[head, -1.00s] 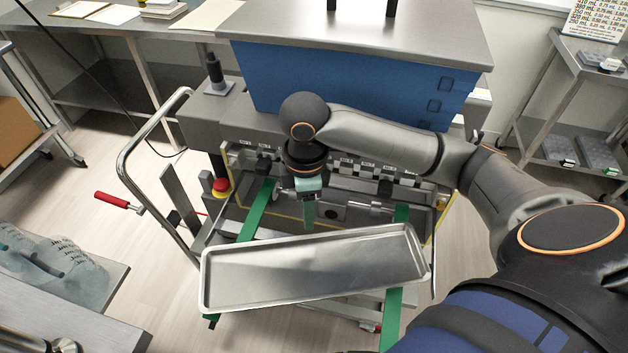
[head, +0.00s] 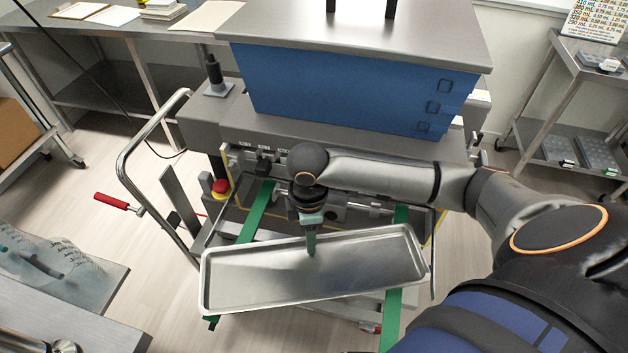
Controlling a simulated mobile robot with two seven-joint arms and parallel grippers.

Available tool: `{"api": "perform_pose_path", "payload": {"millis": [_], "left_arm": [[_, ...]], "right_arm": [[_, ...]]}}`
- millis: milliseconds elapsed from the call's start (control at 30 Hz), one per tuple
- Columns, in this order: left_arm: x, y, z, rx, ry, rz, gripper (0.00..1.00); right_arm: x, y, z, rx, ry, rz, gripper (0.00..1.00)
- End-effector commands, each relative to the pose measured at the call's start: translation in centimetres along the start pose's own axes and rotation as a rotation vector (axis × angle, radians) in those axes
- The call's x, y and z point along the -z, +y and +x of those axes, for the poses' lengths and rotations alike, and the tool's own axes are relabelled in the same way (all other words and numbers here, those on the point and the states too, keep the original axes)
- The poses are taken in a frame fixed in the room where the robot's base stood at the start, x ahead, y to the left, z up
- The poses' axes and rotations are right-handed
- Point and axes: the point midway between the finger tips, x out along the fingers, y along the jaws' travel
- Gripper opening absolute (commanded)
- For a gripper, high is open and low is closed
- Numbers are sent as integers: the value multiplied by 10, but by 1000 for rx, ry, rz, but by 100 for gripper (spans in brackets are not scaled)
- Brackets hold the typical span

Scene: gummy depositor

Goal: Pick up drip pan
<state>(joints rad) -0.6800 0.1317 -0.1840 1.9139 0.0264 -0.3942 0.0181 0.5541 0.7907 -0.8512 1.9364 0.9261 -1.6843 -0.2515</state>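The drip pan (head: 365,275) is a shallow metal tray with a raised rim. It lies slightly tilted across the green rails at the front of the depositor. My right gripper (head: 311,250) points down at the pan's far long edge, near its middle. Its teal fingertips overlap the far rim in the picture. I cannot tell whether the fingers are apart, or whether they touch the pan. My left gripper is out of view.
The blue depositor hopper (head: 345,92) stands behind the pan. A bent metal handle (head: 128,150), a red lever grip (head: 111,200) and a red stop button (head: 221,186) are at left. A grey cart (head: 575,110) stands at right.

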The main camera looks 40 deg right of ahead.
Motion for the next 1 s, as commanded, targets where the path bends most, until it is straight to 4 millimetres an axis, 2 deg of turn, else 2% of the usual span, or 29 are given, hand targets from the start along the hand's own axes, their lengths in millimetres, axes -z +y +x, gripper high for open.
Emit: {"api": "perform_pose_path", "payload": {"millis": [33,400,1000], "left_arm": [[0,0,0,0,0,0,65],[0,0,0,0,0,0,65],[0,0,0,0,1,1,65]], "right_arm": [[0,0,0,0,0,0,40],[0,0,-1,0,1,0,0],[0,0,-1,-1,1,0,0]]}}
